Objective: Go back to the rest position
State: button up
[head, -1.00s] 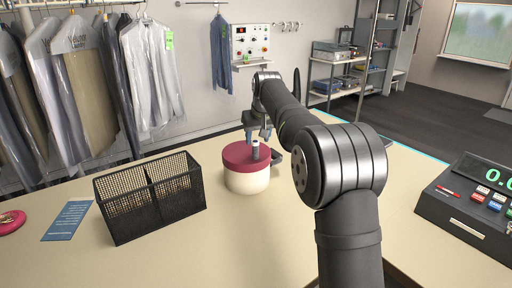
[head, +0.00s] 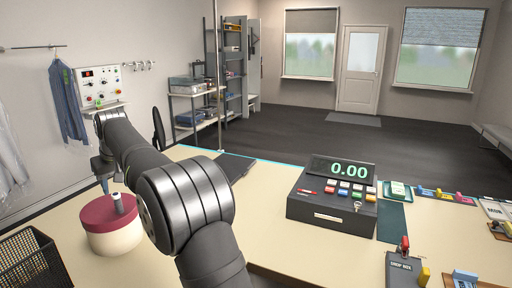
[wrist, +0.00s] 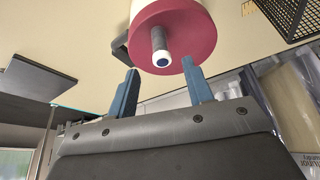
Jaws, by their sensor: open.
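My gripper (head: 103,178) is at the left of the head view, by a round cream pot with a dark red top (head: 112,222). In the wrist view its two blue fingers (wrist: 160,68) are apart, with nothing visibly held between them. A short grey cylinder with a pale end (wrist: 161,52) stands up from the red top (wrist: 185,35). In the wrist view it shows beyond the fingertips; whether they touch it or the pot I cannot tell.
A black mesh basket (head: 32,262) stands left of the pot. A cash register (head: 335,195) sits to the right on the counter (head: 270,200), with a dark flat pad (head: 237,166) behind my arm. Small items lie at the far right. The counter between arm and register is clear.

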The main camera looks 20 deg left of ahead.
aim_at(116, 194)
jog(key=x, duration=1)
jog(key=shift+f, duration=0.15)
notch_tip(116, 194, up, 3)
jog(key=shift+r, duration=0.75)
jog(key=shift+d, duration=0.1)
notch_tip(116, 194, down, 4)
jog(key=shift+f, duration=0.1)
jog(key=v, duration=1)
jog(key=shift+r, duration=0.35)
